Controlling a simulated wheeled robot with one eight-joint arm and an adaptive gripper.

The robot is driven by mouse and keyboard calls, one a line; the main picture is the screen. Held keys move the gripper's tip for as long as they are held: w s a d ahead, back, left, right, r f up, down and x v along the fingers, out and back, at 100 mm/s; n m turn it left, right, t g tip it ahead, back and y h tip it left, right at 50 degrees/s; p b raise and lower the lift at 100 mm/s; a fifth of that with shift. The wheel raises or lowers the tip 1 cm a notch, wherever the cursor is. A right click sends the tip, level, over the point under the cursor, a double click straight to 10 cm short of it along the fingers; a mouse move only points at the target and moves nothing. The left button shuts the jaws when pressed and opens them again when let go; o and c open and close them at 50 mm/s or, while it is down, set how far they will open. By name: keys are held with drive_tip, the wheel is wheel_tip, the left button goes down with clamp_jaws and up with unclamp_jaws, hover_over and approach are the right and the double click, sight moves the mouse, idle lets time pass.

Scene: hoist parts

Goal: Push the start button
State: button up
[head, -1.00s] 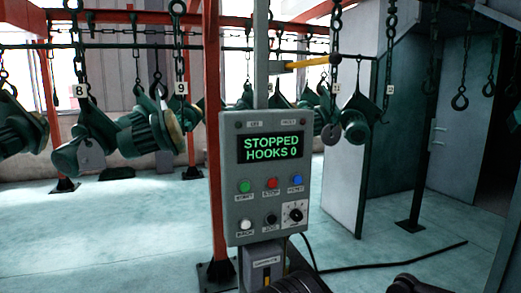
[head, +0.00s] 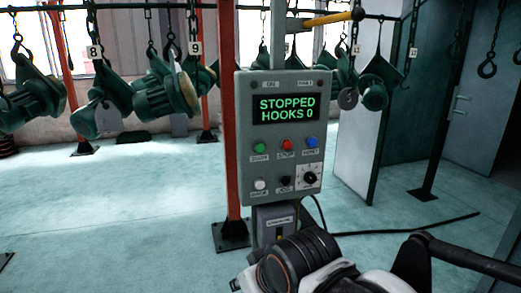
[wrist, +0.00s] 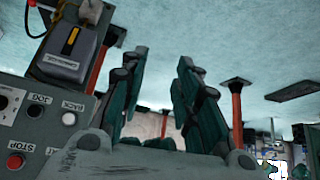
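The start button (head: 260,148) is green and sits at the left of the upper button row on a grey control box (head: 243,187). The box's display (head: 286,108) reads "STOPPED HOOKS 0" in green. In the wrist view the box is upside down at lower left, with the red stop button (wrist: 15,160) and the white back button (wrist: 69,118) showing; the green button is not visible there. My gripper (wrist: 160,62) has its two dark fingers apart with nothing between them. It is near the box, and I see no contact with the start button. The head view does not clearly show the fingers.
Beside the green button are a red stop button (head: 287,145) and a blue reset button (head: 312,142). Below are white, black and dial controls. A red post (head: 231,130) stands behind the box. Hoist parts (head: 170,92) hang at left. The floor is mostly clear.

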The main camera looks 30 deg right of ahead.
clamp_jaws()
idle(1.0)
